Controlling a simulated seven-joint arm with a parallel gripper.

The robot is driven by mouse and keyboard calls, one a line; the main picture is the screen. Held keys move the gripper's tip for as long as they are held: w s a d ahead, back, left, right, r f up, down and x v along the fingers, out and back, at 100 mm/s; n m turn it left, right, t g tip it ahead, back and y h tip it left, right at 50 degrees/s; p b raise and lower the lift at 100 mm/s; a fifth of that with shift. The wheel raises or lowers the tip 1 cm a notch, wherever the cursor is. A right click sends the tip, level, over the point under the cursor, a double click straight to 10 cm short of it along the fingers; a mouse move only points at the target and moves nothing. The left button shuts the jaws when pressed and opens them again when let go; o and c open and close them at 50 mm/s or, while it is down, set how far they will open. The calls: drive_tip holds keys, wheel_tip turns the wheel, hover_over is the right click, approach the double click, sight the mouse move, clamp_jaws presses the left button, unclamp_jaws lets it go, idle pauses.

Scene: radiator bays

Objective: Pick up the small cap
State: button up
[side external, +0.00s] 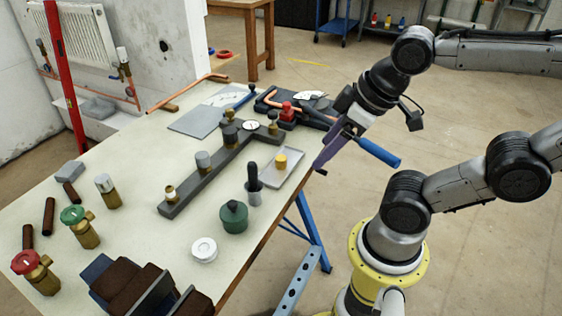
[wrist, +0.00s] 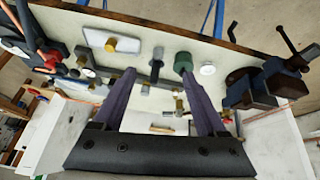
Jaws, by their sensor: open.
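A small brass-yellow cap (side external: 280,161) stands on a pale grey tray (side external: 270,181) near the table's right edge. I take it as the small cap, though other cap-like parts are in view. In the wrist view it shows (wrist: 124,44) on the tray (wrist: 92,37), to the left of my left finger. My gripper (side external: 325,160) hangs beyond the table's right edge, apart from the tray. In the wrist view its two purple fingers (wrist: 158,76) are spread with nothing held between them.
A dark bar (side external: 205,183) carrying several fittings lies left of the tray. A black-handled tool (side external: 254,176), a green pot (side external: 233,216) and a white round piece (side external: 204,249) stand nearby. A red-topped item (side external: 288,112) and tools are behind the tray. A vise (side external: 140,288) is at the front.

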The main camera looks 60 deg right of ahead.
drive_tip(key=w+r+n, duration=0.4)
drive_tip(key=n, duration=0.6)
drive_tip(key=n+g, duration=0.6)
drive_tip(key=n, duration=0.3)
hover_over(281, 158)
drive_tip(key=f, duration=1.6)
drive_tip(key=shift+w+d+f, duration=0.1)
drive_tip(key=shift+w+f, duration=0.1)
drive_tip(key=shift+f, duration=0.2)
drive_tip(key=shift+s+f, duration=0.2)
drive_tip(key=shift+f, duration=2.65)
